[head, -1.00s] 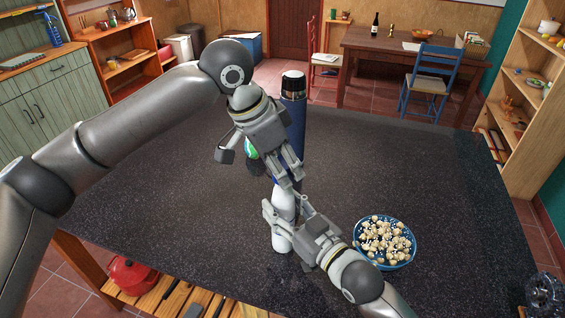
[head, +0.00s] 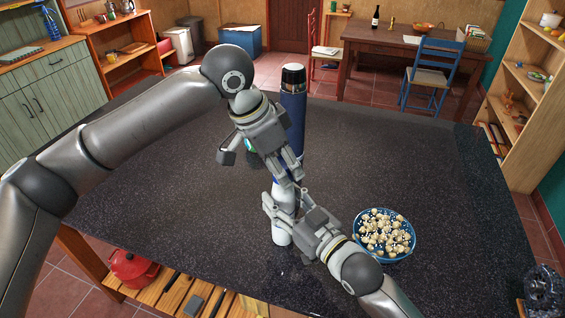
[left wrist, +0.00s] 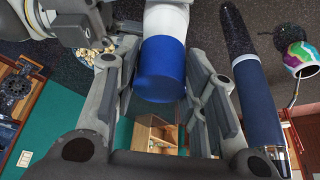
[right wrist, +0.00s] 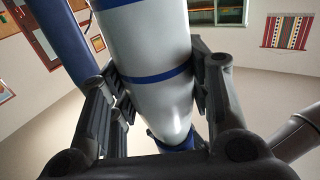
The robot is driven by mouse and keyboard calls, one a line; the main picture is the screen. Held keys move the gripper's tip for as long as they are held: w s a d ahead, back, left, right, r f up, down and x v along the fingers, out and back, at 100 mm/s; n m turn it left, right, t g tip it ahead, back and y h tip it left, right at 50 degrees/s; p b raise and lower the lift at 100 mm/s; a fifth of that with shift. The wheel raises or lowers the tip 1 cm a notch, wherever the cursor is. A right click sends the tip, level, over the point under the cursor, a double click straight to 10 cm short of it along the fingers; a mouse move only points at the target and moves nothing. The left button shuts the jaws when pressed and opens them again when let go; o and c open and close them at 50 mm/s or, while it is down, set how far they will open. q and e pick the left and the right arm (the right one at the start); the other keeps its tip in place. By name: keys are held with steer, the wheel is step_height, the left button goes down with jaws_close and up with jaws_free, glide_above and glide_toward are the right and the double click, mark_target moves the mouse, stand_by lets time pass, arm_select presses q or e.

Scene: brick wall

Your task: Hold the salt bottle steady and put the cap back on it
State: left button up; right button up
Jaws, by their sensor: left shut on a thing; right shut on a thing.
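The white salt bottle (head: 282,232) is upright over the dark counter, and its base looks at or near the surface. My right gripper (head: 283,208) is shut around its body. In the right wrist view the bottle (right wrist: 155,90) has blue bands and sits between my right fingers (right wrist: 160,95). The blue cap (left wrist: 162,70) is between the fingers of my left gripper (left wrist: 163,62), in line with the white bottle (left wrist: 166,20) and seemingly touching its end. In the head view my left gripper (head: 291,182) is shut above the right one and hides most of the cap.
A tall dark-blue flask (head: 293,110) stands just behind my left gripper. A colourful object (left wrist: 301,55) is partly hidden near it. A blue bowl of popcorn (head: 384,236) sits right of my right gripper. The counter's right and far parts (head: 430,160) are clear.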

arm_select(q)
steer(key=shift+f, duration=0.4)
